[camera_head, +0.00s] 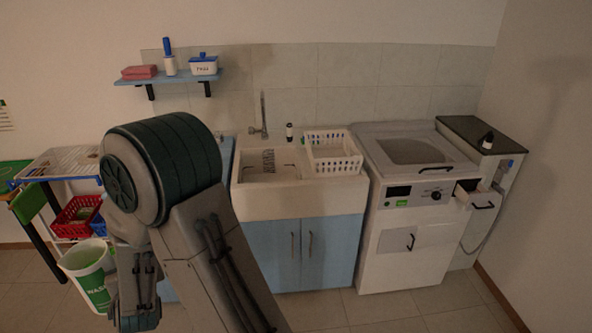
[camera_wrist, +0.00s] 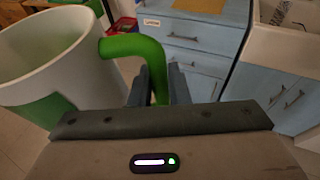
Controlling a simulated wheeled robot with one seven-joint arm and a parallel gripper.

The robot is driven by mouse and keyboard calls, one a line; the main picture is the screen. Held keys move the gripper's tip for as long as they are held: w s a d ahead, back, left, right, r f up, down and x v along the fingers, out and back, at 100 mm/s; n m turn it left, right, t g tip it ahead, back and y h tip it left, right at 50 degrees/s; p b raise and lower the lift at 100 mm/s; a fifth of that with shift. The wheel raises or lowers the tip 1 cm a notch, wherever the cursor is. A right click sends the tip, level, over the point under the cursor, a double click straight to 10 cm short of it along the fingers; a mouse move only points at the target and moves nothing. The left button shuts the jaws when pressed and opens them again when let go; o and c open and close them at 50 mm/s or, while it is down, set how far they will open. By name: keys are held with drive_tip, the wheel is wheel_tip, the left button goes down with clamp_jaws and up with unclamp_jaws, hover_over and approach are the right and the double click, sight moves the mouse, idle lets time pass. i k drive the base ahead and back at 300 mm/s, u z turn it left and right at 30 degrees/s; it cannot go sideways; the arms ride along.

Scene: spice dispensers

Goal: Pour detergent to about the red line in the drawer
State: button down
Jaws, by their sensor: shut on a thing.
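A white detergent jug (camera_head: 84,258) with a green label reading WASH shows at the lower left in the head view. In the wrist view the jug (camera_wrist: 62,62) fills the left side, with its green handle (camera_wrist: 135,46) running between my fingers. My gripper (camera_wrist: 160,88) is shut on that handle and holds the jug upright or nearly so. The detergent level inside cannot be made out. The drawer (camera_head: 484,200) is pulled out of the white washing machine's upper right front. No red line can be made out in it.
The washing machine (camera_head: 408,245) stands right of the sink cabinet (camera_head: 336,245), far from the jug. A white basket (camera_head: 333,165) sits by the sink. A dark-topped side unit (camera_head: 468,131) carries a small bottle. A red crate (camera_head: 72,217) is behind the jug. The floor in front is clear.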

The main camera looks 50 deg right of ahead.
sight(481, 199)
drive_tip(key=z, duration=2.9)
drive_tip(key=i, duration=1.65)
